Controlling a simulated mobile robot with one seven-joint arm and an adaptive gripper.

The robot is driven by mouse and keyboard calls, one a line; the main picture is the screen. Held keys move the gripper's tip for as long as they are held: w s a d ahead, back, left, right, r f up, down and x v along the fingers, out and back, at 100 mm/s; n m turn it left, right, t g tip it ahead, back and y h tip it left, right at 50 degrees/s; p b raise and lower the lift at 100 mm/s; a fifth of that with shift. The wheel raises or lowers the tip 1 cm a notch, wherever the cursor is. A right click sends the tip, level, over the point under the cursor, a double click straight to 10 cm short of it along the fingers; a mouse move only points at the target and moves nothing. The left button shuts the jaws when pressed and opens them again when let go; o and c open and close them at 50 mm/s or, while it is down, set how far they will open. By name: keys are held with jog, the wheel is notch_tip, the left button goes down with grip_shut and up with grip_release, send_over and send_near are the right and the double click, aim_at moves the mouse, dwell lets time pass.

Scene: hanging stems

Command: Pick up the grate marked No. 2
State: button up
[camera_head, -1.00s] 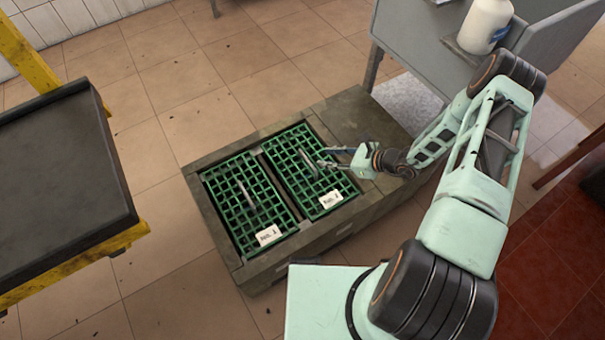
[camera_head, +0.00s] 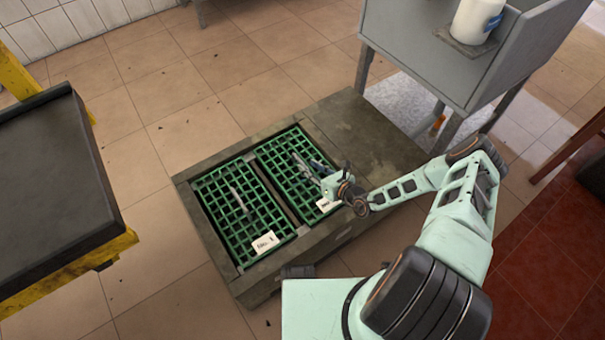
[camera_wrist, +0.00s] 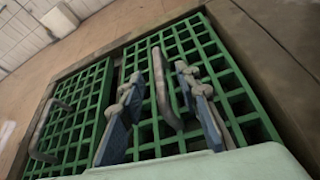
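Two green grates lie side by side in a dark frame. The left grate (camera_head: 222,225) has a white tag (camera_head: 265,243) that seems to read No. 1. The right grate (camera_head: 280,155) has a tag (camera_head: 323,206) partly hidden behind my gripper, its number not readable now. My gripper (camera_head: 310,164) is over the right grate. In the wrist view its two blue-tipped fingers (camera_wrist: 158,78) are apart, on either side of the right grate's grey bar handle (camera_wrist: 160,88). I cannot tell how deep they reach around it. The left grate's handle (camera_head: 239,199) is free.
The stone-coloured frame (camera_head: 365,130) has a bare slab to the right of the grates. A grey stand (camera_head: 415,60) with a white bottle (camera_head: 475,20) is at the back right. A black-topped yellow cart (camera_head: 50,180) is at the left. Tiled floor (camera_head: 165,130) is clear behind.

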aim_at(302, 162)
jog(key=b+x, duration=0.2)
jog(key=x, duration=0.3)
jog(key=shift+s+f, duration=0.1)
jog(key=shift+f, duration=0.05)
grip_shut()
jog(key=shift+r, duration=0.25)
